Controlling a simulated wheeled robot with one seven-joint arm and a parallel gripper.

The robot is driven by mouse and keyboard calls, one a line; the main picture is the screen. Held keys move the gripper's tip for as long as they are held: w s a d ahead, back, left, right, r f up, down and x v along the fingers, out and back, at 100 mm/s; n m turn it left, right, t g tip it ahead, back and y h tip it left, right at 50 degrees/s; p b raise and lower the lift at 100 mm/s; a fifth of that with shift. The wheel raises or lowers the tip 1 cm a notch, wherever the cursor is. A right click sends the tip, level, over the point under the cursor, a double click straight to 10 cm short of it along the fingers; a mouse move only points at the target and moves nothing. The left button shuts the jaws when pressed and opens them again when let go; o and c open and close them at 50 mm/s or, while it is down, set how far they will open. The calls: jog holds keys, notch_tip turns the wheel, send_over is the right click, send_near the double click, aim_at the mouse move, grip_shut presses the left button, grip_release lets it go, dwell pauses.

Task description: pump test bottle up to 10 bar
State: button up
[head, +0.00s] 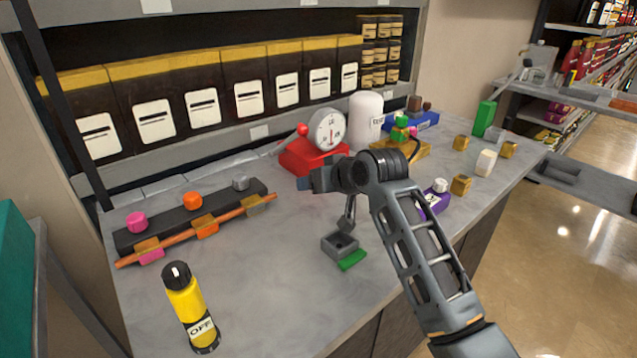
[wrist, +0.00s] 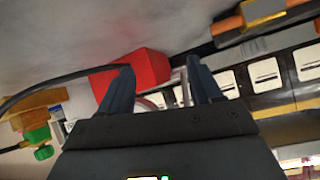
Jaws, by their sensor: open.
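A red pump base (head: 314,157) with a round white dial gauge (head: 328,130) stands on the counter. A red knob (head: 302,129) sits on a lever at its left. A white bottle (head: 366,118) with a small label stands just behind and right of the gauge. My gripper (head: 306,184) is open and empty, in front of the red base. In the wrist view the red base (wrist: 152,68) shows beyond and between my gripper's fingers (wrist: 160,78). The dial reading is too small to tell. A yellow block with a green knob (head: 400,121) stands right of the bottle.
A dark bar with coloured knobs (head: 185,220) lies at the left. A yellow bottle marked OFF (head: 192,308) stands at the front left. A grey tray (head: 340,245) and a purple block (head: 436,198) are near my arm. A black hose (wrist: 60,80) crosses the wrist view.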

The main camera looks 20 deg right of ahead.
jog(key=v, duration=0.7)
jog(key=shift+s, duration=0.2)
jog(key=shift+d+r, duration=0.1)
jog(key=shift+r, duration=0.05)
